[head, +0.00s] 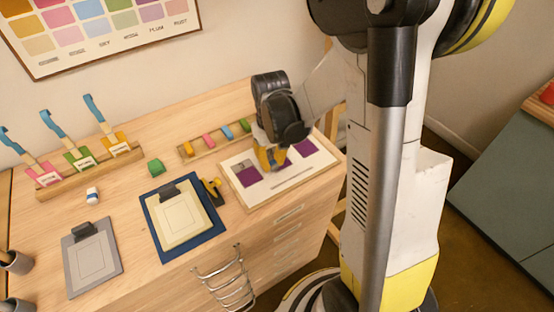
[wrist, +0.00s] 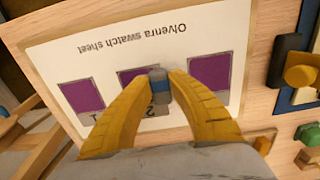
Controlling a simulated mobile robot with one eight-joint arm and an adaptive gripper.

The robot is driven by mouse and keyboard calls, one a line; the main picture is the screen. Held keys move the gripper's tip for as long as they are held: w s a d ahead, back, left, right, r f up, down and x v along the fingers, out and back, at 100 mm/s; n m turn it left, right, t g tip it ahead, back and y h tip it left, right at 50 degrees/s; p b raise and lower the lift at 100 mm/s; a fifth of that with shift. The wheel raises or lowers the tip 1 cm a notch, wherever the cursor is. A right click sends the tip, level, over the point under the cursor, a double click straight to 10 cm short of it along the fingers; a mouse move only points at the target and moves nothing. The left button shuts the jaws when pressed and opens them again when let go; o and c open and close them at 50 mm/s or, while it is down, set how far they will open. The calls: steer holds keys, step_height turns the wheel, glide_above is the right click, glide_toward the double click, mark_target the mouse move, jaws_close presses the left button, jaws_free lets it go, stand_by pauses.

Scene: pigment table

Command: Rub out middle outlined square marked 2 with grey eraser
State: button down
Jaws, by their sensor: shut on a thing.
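In the head view my gripper (head: 268,158) is over the swatch sheet (head: 293,180). In the wrist view the sheet (wrist: 95,58) appears upside down, with three purple squares in a row. The eraser is over the middle square (wrist: 127,76), which is partly hidden by the eraser and fingers. A 2 shows just below the eraser, between the fingers. I cannot tell whether the eraser touches the paper. The square marked 1 (wrist: 80,95) and the right square (wrist: 210,72) are purple.
A rack with several coloured blocks (head: 208,143) stands behind the sheet. Left of the sheet are a blue board with a clipboard (head: 180,220), a yellow-black tool (head: 212,190), a green block (head: 155,167), a white eraser-like block (head: 93,195) and a grey clipboard (head: 92,260).

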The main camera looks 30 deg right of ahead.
mark_target(288, 159)
steer(key=shift+d+b, duration=0.3)
steer(key=shift+d, duration=2.45)
steer(key=shift+w, duration=0.1)
steer(key=shift+a+r, duration=0.1)
steer(key=shift+a, duration=2.7)
step_height(288, 159, up, 7)
steer(key=p, duration=0.5)
